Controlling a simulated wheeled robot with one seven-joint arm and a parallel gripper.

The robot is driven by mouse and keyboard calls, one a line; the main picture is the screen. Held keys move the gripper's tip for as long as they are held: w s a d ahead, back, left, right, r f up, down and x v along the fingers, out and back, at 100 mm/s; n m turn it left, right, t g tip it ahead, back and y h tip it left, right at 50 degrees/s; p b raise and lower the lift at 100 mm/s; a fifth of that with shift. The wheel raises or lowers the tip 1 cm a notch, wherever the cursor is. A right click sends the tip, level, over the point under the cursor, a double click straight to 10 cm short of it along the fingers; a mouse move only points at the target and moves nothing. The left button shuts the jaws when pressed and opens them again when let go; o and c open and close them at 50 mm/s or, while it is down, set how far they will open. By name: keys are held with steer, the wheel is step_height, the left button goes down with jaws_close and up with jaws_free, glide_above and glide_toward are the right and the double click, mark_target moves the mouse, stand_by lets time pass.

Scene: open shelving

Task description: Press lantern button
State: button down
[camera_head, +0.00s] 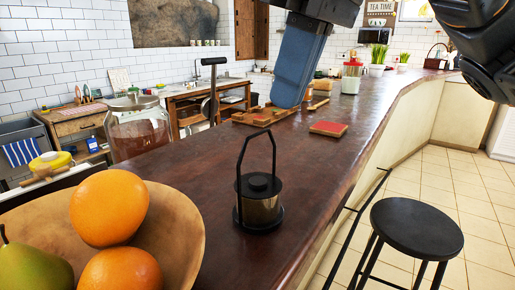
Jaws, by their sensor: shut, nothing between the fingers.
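The black lantern (259,203) stands upright on the dark wooden counter, with its tall wire handle raised above it. A round dark cap sits on its top; I cannot clearly make out a separate button. My gripper (288,103) is in the upper middle of the head view, pointing down. It shows as a blue-grey shut shape with nothing in it. It appears above the lantern and a little to its right in the picture, apart from it.
A wooden bowl (187,227) with oranges and a pear fills the lower left. A glass jar (139,133) stands behind it. A red-topped block (328,129) and a wooden tray (262,117) lie farther back. A black stool (416,228) stands right of the counter.

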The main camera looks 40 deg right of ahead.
mark_target(260, 181)
steer(key=shift+d, duration=0.1)
stand_by(0.3)
steer(key=b+x, duration=0.8)
steer(key=shift+f, duration=0.4)
steer(key=shift+w+f+b, duration=0.25)
steer(key=shift+f+b, duration=0.35)
steer(key=shift+b, duration=0.15)
